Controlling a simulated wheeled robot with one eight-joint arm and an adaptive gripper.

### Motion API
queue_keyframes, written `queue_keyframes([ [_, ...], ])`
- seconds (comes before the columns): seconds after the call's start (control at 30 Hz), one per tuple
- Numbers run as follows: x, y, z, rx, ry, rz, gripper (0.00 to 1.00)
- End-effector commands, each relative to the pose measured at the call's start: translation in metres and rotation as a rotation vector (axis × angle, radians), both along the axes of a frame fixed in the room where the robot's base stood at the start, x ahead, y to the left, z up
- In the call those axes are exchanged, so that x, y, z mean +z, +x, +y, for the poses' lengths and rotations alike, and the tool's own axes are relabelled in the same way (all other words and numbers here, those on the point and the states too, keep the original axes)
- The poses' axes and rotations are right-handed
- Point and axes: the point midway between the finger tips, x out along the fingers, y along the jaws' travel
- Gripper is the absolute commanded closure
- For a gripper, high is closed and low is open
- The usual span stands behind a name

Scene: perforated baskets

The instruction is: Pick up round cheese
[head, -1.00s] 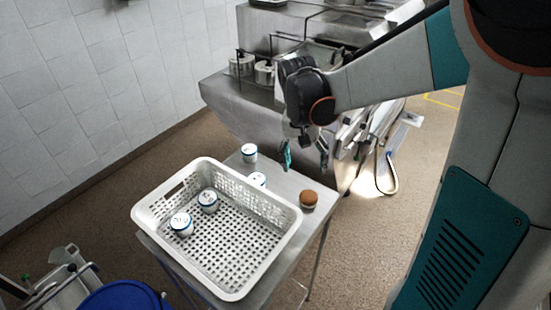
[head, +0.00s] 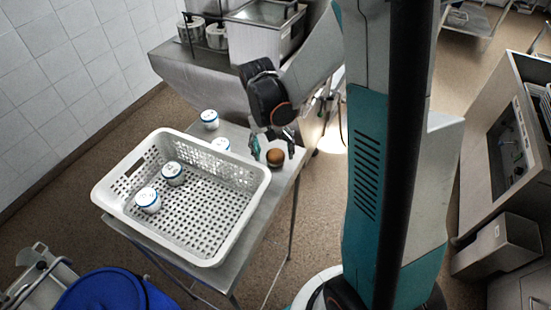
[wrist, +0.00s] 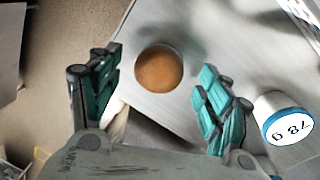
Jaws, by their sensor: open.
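The round cheese (head: 275,157) is a small brown-orange disc on the metal table, just right of the white basket. In the wrist view the cheese (wrist: 159,70) lies near the table's edge, between and ahead of the two teal fingers. My gripper (head: 273,147) is open and empty. It hangs above the cheese, one finger to each side of it. In the wrist view my gripper (wrist: 155,95) shows its fingers wide apart, and neither appears to touch the cheese.
A white perforated basket (head: 215,254) holds two white-and-blue cups (head: 173,173). Another cup (head: 209,119) stands behind the basket. One more cup (wrist: 287,118) stands close to the right finger in the wrist view. A blue bin (head: 110,292) is at the lower left.

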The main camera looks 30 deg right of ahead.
Motion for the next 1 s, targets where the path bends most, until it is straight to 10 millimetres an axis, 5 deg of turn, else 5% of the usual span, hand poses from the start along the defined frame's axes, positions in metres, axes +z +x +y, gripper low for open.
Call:
queue_keyframes([
  [0.13, -0.019, -0.001, -0.002, 0.0, 0.0, 0.0, 0.29],
  [0.43, -0.023, -0.002, -0.003, 0.0, 0.0, 0.0, 0.29],
  [0.67, -0.023, -0.002, -0.003, 0.0, 0.0, 0.0, 0.78],
  [1.0, -0.022, -0.002, -0.003, 0.001, 0.0, 0.0, 0.82],
])
